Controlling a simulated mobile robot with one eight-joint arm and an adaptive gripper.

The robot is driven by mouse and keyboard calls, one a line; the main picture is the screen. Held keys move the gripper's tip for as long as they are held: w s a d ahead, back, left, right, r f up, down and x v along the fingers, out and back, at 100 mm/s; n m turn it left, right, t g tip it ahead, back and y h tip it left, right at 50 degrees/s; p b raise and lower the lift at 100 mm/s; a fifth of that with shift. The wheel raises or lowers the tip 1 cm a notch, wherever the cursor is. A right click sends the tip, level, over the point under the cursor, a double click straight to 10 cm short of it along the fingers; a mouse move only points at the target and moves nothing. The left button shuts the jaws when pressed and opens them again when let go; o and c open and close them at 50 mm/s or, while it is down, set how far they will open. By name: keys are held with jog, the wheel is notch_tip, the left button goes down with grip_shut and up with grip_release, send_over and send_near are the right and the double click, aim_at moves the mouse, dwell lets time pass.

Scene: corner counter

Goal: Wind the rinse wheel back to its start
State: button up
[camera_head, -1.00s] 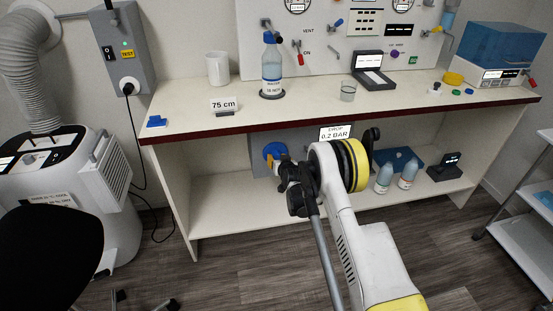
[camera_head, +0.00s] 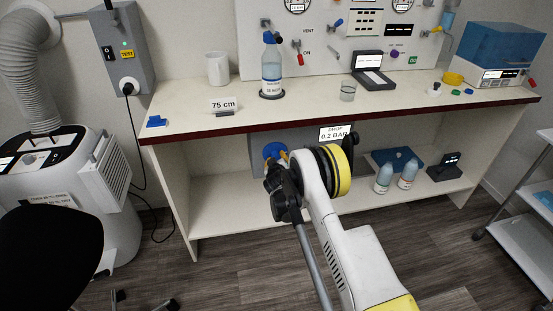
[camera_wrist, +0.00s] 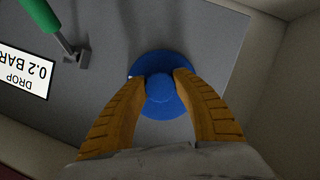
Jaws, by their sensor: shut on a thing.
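The blue rinse wheel (camera_wrist: 160,108) is a round disc with a raised round hub (camera_wrist: 159,87) in its middle, mounted on a grey panel. My gripper (camera_wrist: 160,80) has its two ribbed orange fingers shut on the hub, one on either side. In the head view the wheel (camera_head: 275,150) shows at the panel under the counter, with my gripper (camera_head: 282,158) at it, partly hidden by my own wrist. I see no mark that tells how far the wheel is turned.
A "DROP 0.2 BAR" sign (camera_wrist: 24,72) and a green-handled lever (camera_wrist: 48,22) are on the same panel beside the wheel. The counter edge (camera_head: 340,118) runs above my arm. Two bottles (camera_head: 395,176) stand on the lower shelf to the right.

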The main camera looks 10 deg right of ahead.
jog(key=n+t+h, duration=0.1)
jog(key=n+h, duration=0.1)
jog(key=n, duration=0.2)
jog(key=shift+h, duration=0.4)
jog(key=shift+d+r+n, duration=0.1)
jog(key=shift+n, duration=0.3)
jog(key=o, duration=1.2)
jog(key=v, duration=1.2)
